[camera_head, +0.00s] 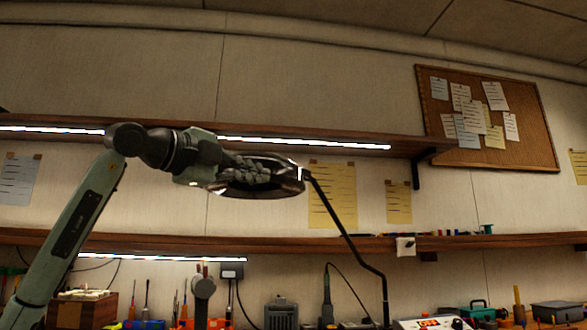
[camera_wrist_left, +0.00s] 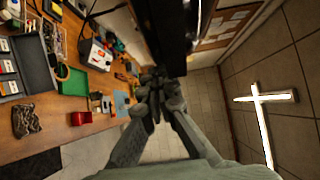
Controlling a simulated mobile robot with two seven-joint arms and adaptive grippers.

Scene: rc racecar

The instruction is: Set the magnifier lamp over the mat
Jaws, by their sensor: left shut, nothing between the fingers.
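The magnifier lamp's dark oval head (camera_head: 290,186) is raised in front of the shelves in the head view. Its thin black arm (camera_head: 345,232) bends down to the bench at the right. My left gripper (camera_head: 268,176) comes in from the left and overlaps the lamp head; its fingers are shut with nothing between them. Whether they touch the head, I cannot tell. In the left wrist view the fingertips (camera_wrist_left: 157,75) meet just below a large dark part of the lamp (camera_wrist_left: 165,30). I cannot make out the mat for certain. My right gripper is not in view.
The wooden bench (camera_wrist_left: 85,65) holds a green tray (camera_wrist_left: 72,87), a red box (camera_wrist_left: 81,118) and a grey case (camera_wrist_left: 30,65). An upper shelf (camera_head: 300,134) and a lower shelf (camera_head: 290,242) run along the wall. A corkboard (camera_head: 535,130) hangs at the right.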

